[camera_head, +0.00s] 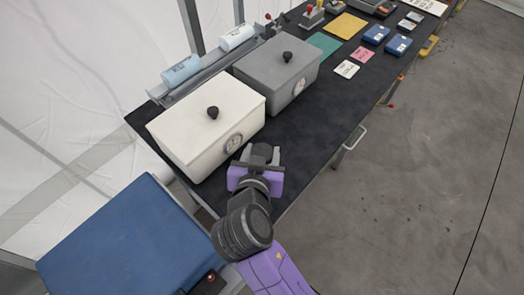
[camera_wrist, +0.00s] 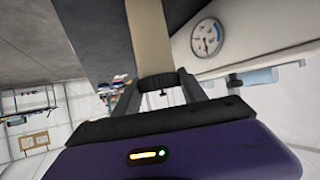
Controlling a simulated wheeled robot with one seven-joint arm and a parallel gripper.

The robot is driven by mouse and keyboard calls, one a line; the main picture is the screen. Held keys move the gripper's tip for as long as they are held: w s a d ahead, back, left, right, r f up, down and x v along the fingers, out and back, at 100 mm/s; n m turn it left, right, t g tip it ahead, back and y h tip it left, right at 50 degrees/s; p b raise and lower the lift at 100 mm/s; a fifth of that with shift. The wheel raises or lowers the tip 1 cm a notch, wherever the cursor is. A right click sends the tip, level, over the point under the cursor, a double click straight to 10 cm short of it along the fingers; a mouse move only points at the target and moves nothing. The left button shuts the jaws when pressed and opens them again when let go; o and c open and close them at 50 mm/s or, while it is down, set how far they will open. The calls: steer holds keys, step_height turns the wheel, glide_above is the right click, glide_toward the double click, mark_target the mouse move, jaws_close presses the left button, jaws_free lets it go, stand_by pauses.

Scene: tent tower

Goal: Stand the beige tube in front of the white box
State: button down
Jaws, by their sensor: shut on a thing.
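The white box (camera_head: 205,125) stands at the near end of the dark table, with a black knob on its lid and a round gauge on its front. The same gauge side of the white box (camera_wrist: 238,32) shows at the upper right of the wrist view. My gripper (camera_head: 261,154) is just in front of that gauge side, near the table's edge. In the wrist view my gripper (camera_wrist: 158,84) is shut on the beige tube (camera_wrist: 150,38), which extends out beyond the fingers. The tube is hidden by my gripper in the head view. I cannot tell whether it touches the table.
A grey box (camera_head: 277,65) with a gauge stands just beyond the white box. A rack with pale blue rolls (camera_head: 181,71) runs behind both. Cards and blue cases (camera_head: 376,34) lie farther along the table (camera_head: 320,115). A blue panel (camera_head: 125,240) is at the near left.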

steer(key=c, duration=0.6)
jaws_free()
steer(key=shift+f, duration=0.1)
steer(key=shift+c, duration=0.2)
steer(key=b+v, duration=0.1)
steer(key=v, duration=1.1)
steer(key=shift+b, duration=0.3)
